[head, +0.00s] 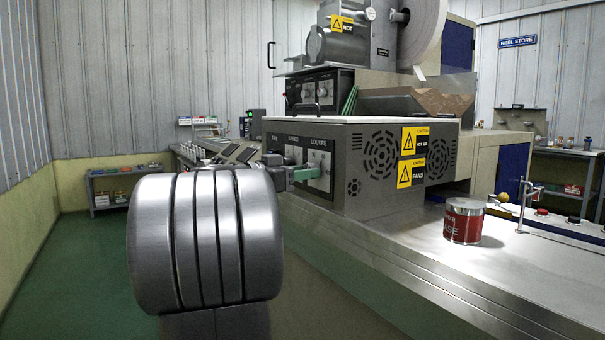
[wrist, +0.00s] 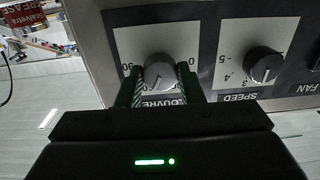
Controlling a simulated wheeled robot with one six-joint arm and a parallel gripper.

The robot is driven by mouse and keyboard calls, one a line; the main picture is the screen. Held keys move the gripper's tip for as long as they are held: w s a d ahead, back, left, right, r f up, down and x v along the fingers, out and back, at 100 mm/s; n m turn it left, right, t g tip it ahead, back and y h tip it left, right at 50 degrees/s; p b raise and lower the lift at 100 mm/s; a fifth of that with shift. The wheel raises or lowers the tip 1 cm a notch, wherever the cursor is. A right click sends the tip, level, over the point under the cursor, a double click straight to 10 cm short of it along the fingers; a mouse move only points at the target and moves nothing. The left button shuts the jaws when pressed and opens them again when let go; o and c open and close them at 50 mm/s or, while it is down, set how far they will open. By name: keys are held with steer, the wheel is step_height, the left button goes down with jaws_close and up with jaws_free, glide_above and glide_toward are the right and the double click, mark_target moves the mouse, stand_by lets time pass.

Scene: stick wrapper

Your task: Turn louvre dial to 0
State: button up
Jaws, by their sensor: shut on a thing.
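The louvre dial (wrist: 159,74) is a round grey knob on a pale plate lettered LOUVRE, seen upside down in the wrist view. A 0 shows at the right of the plate and a 90, partly covered, at the left. The dial's pointer cannot be read clearly. My gripper (wrist: 161,68) has its two dark green fingers on either side of the dial, shut on it. In the head view my gripper (head: 303,174) reaches the louvre plate (head: 318,161) from the left, and its fingers hide most of the dial.
The black speed dial (wrist: 264,65) sits beside the louvre dial, with the FAN plate (wrist: 303,89) beyond. The control box (head: 372,150) stands on a metal bench (head: 420,245). A red and silver can (head: 463,222) stands on the bench to the right.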

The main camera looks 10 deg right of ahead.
steer(key=shift+r+n+g+p, duration=0.1)
steer(key=shift+n+g+p, duration=0.2)
steer(key=shift+n+p, duration=8.3)
steer(key=n+b, duration=0.5)
steer(key=n, duration=0.1)
steer(key=o, duration=1)
steer(key=shift+a, duration=0.1)
steer(key=v, duration=1.3)
steer(key=shift+s+a, duration=0.2)
steer(key=shift+a, duration=0.1)
